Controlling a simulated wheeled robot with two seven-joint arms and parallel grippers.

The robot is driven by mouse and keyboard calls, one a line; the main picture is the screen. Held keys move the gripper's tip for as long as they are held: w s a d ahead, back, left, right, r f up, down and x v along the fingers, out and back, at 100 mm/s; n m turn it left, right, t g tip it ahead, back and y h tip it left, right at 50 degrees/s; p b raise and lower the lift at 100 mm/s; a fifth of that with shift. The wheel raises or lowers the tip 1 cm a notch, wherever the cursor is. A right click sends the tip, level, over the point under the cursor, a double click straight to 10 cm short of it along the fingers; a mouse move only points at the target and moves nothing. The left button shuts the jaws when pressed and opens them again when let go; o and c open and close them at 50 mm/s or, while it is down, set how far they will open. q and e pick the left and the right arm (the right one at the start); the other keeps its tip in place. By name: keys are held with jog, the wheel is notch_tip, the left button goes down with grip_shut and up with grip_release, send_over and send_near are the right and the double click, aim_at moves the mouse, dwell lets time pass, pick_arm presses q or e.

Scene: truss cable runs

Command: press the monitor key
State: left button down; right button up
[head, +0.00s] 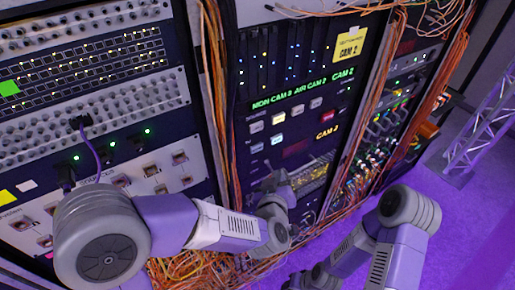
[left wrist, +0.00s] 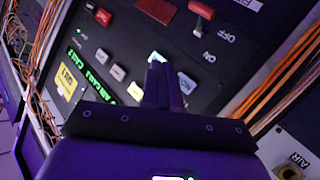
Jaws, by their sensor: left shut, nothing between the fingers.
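The black switch panel (head: 243,172) in the middle rack bears green readouts (head: 290,96) reading MON CAM 3 and AIR CAM 2. Below them are pale keys in two rows. A lit key (head: 277,139) is in the lower row; a lit key (left wrist: 155,56) also shows just past my fingertips in the left wrist view. I cannot read which key is the monitor one. My left gripper (head: 274,178) is shut and empty, in front of the panel below the keys; its tips (left wrist: 158,68) partly cover the lit key. Contact cannot be told. My right gripper (head: 312,278) is low, its fingers unclear.
A red-handled lever (left wrist: 201,12) with ON and OFF marks is beside the keys. Orange cable bundles (head: 215,80) flank the panel. A patch rack (head: 90,70) stands left. Purple floor (head: 465,225) is open at right, near a metal truss (head: 487,120).

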aim_at(262, 149)
pick_arm(q)
jog(key=w+a, duration=0.4)
jog(key=w, duration=0.2)
jog(key=shift+w+a+b, duration=0.15)
jog(key=shift+a+b, duration=0.2)
jog(key=shift+w+a, duration=0.1)
jog(key=shift+w, duration=0.05)
dwell(1.7)
jog(key=shift+w+a, duration=0.15)
jog(key=shift+w, duration=0.05)
jog(key=shift+w+a, duration=0.3)
jog(key=shift+w, duration=0.1)
dwell(1.0)
jog(key=shift+s, duration=0.1)
jog(key=shift+s+d, duration=0.5)
jog(key=shift+s, duration=0.15)
jog(key=s+d, duration=0.1)
jog(key=s, duration=0.1)
jog(key=s+d, duration=0.2)
dwell(0.5)
